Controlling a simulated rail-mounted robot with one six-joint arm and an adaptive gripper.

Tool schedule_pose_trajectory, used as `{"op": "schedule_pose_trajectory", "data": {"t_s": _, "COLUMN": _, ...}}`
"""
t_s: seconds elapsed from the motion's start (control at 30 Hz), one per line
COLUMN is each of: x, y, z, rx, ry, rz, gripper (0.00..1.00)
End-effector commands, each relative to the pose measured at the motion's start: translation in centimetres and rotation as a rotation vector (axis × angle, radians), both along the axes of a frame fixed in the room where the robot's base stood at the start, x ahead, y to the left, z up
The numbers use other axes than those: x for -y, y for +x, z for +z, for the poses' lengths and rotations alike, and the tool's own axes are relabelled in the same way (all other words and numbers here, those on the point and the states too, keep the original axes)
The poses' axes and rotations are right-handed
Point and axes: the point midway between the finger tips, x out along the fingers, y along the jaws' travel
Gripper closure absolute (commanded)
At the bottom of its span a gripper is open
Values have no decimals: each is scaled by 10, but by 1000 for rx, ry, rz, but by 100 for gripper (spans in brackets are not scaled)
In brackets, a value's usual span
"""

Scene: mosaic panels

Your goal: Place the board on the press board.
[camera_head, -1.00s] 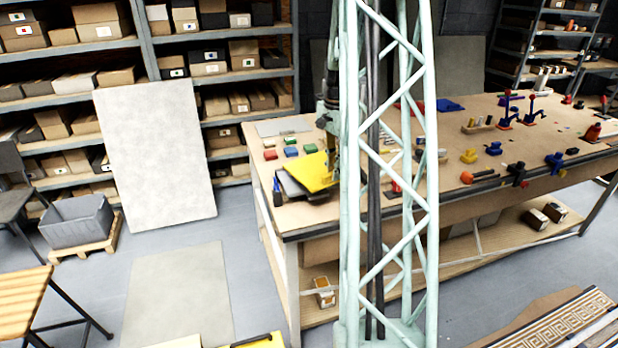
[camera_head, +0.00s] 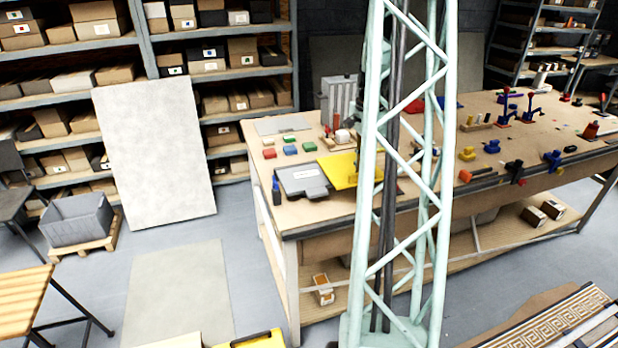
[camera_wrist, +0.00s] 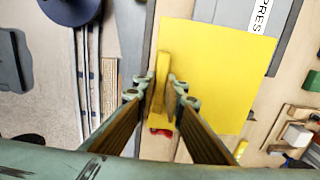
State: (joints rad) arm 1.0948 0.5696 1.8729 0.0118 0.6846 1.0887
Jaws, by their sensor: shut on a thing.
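The yellow board (camera_head: 338,170) is partly hidden behind my lattice column. It fills the middle of the wrist view (camera_wrist: 205,75). My gripper (camera_wrist: 165,95) is shut on the board's raised yellow grip at its left edge. In the head view my gripper is mostly hidden by the column. The grey press board (camera_head: 303,180) lies on the workbench, left of the yellow board. Its grey surface and part of its white PRESS label show past the yellow board in the wrist view (camera_wrist: 228,12). I cannot tell how high the yellow board is above the bench.
The workbench (camera_head: 330,207) holds small coloured blocks (camera_head: 290,150) behind the press board. A dark blue bottle-like item (camera_head: 276,190) stands at its left. A grey ribbed block (camera_head: 338,100) is at the back. Clamps and tools occupy the right side.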

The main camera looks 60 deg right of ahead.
Motion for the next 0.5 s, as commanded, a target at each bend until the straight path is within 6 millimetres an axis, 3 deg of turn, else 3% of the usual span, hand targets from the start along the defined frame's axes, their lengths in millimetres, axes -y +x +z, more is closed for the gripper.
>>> {"op": "schedule_pose_trajectory", "data": {"t_s": 0.27, "x": -7, "y": 16, "z": -1, "rx": 1, "ry": -1, "rz": 1, "gripper": 100}}
{"op": "schedule_pose_trajectory", "data": {"t_s": 0.5, "x": -20, "y": 47, "z": -4, "rx": 1, "ry": -1, "rz": 4, "gripper": 100}}
